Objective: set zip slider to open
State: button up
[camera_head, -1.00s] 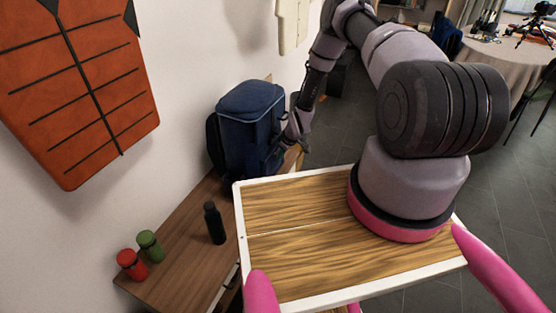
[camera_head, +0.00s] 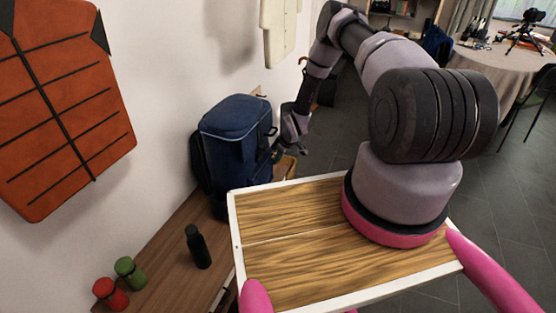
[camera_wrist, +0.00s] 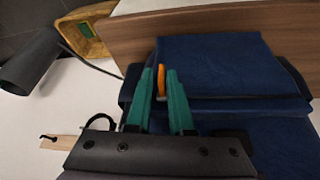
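The blue backpack (camera_head: 238,118) stands upright by the wall at the far end of the wooden bench. My gripper (camera_wrist: 160,72) is at its right side in the head view, its fingertips hidden there by the arm and bag. In the wrist view the blue fabric of the backpack (camera_wrist: 225,65) lies beyond my two teal fingers. An orange tab (camera_wrist: 161,78), which looks like the zip slider's pull, sits between the fingertips. The fingers are close on either side of it; I cannot tell if they press on it. The zip track is not clear.
A white-edged wooden tray top (camera_head: 290,215) is close in front. A yellow box (camera_wrist: 84,32) shows in the wrist view. Grey floor is open at right.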

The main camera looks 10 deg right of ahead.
jog(key=shift+o, duration=0.6)
jog(key=v, duration=1)
jog(key=shift+r, duration=0.4)
